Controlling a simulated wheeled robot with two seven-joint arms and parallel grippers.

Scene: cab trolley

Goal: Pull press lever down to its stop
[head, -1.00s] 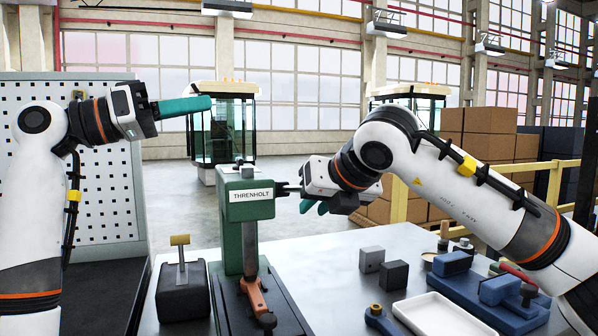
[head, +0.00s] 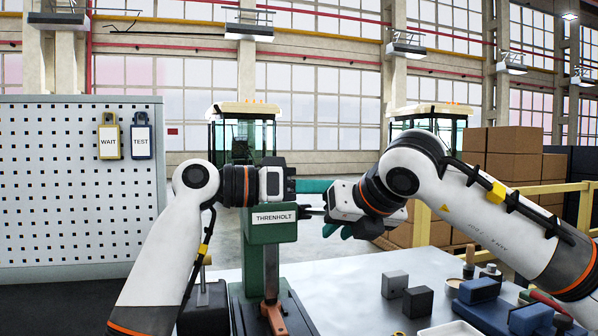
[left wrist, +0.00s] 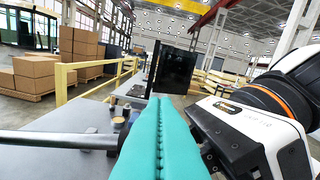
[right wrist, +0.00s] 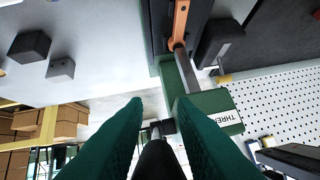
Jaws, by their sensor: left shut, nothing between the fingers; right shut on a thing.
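The green THRENHOLT press (head: 274,232) stands on the table in the head view, and its green head also shows in the right wrist view (right wrist: 207,108). Its lever (right wrist: 155,160) has a black grip and juts from the head on a short metal shaft. My right gripper (head: 338,229) is shut on this grip, with teal fingers on both sides in the right wrist view (right wrist: 158,125). My left gripper (left wrist: 160,138) is shut and empty, its teal fingers pressed together.
A metal rod (left wrist: 60,139) lies close left of my left fingers. My right arm is close on their right. Two blocks (head: 396,284) and a blue fixture (head: 480,290) stand on the table. A pegboard (head: 75,190) with two tags stands at left.

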